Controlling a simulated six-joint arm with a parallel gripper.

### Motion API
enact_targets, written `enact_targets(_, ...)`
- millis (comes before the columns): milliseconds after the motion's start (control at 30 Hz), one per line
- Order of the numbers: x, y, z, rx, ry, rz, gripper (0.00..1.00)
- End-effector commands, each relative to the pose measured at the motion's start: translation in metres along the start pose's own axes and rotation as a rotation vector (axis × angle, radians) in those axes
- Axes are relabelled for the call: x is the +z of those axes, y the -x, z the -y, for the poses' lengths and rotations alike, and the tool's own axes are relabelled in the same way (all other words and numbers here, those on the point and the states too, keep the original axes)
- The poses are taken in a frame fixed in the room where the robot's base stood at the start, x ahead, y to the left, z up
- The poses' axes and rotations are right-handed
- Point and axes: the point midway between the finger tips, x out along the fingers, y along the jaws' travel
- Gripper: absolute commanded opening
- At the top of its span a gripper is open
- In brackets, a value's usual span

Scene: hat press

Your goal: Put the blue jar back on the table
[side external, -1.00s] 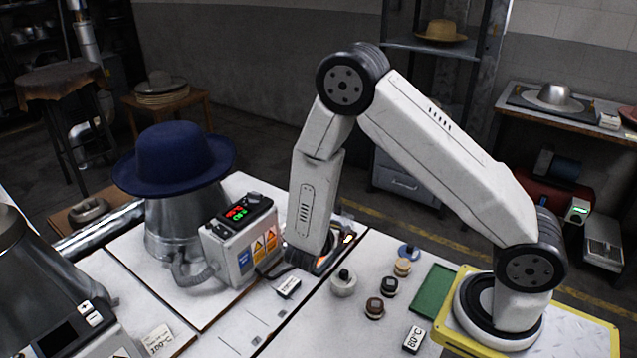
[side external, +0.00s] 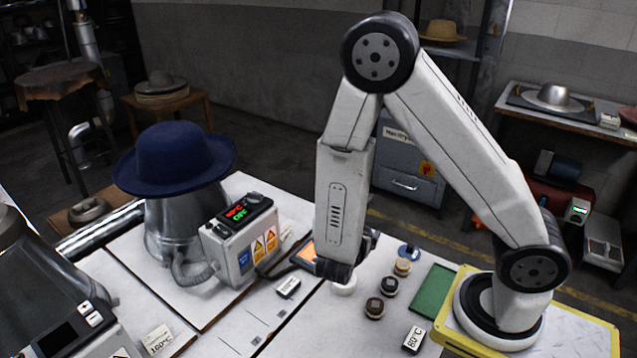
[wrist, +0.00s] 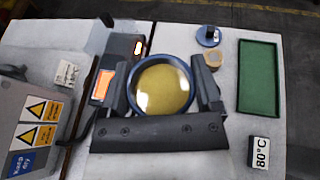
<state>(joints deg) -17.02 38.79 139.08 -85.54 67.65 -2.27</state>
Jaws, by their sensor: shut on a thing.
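In the wrist view, my gripper (wrist: 162,86) is shut on the blue jar (wrist: 189,74), which has a blue rim and glossy yellow contents seen from above, with no lid on it. In the side view, my gripper (side external: 345,268) points down over the white table (side external: 350,335), just right of the orange-screened device (side external: 306,253); the held jar is hidden there. A blue lid with a dark knob (wrist: 208,36) lies on the table, and it also shows in the side view (side external: 409,252). Whether the jar touches the table cannot be told.
A white jar (side external: 343,289) is partly hidden below my gripper. Dark-topped jars (side external: 374,308) and a tan one (side external: 402,267) stand to the right, near the green tray (side external: 436,292). The control box (side external: 240,240) and the blue hat on its press (side external: 175,160) stand left.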

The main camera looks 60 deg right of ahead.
Motion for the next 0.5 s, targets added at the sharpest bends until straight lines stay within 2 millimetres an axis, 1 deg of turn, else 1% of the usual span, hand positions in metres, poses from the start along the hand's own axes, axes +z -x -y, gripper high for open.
enact_targets(367, 0.0002, -0.0004, 0.0, -0.002, -0.001, 0.001, 0.0)
enact_targets(500, 0.0006, -0.0027, 0.0031, -0.027, -0.011, 0.001, 0.0)
